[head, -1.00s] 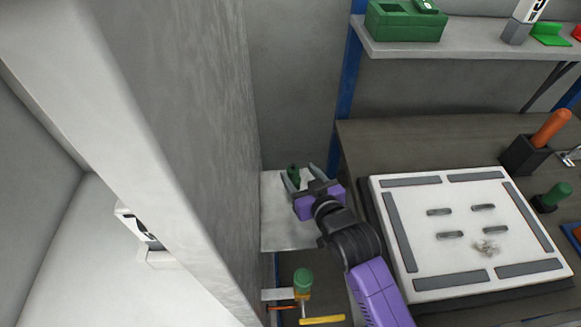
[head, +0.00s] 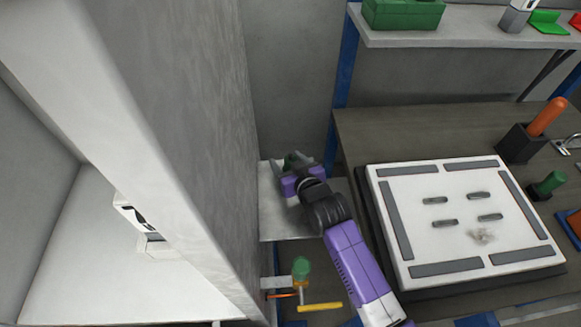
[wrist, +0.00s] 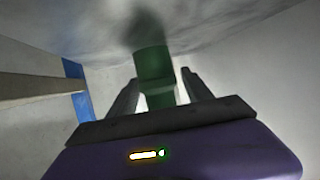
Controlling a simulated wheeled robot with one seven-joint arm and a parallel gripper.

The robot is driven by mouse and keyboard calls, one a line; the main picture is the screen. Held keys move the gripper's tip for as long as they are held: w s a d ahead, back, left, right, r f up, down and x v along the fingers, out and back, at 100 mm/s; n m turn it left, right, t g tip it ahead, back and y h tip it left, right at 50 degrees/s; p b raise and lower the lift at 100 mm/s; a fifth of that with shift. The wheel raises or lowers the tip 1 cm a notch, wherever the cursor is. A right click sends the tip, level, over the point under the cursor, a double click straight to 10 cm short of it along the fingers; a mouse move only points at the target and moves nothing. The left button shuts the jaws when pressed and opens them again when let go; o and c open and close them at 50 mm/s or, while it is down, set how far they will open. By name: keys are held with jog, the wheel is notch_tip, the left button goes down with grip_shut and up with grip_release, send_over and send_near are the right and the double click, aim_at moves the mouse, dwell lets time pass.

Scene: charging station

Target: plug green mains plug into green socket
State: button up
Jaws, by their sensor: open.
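The green mains plug (wrist: 154,72) stands between the two fingers of my gripper (wrist: 158,85) in the wrist view, with a gap on each side. In the head view my purple gripper (head: 296,168) is open over a small pale shelf beside the grey wall. The green plug (head: 291,160) shows only in part there, behind the gripper body. I cannot tell whether the fingers touch it. No green socket can be made out in these frames.
A tall grey wall (head: 190,130) stands close on the left of my arm. The pale shelf (head: 285,222) lies under the gripper. To the right is a bench with a white slotted plate (head: 455,240). A green-topped tool (head: 301,268) sits below the shelf. A green box (head: 403,14) is on the upper shelf.

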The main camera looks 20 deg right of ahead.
grip_shut()
dwell(0.3)
jog(key=shift+w, duration=0.1)
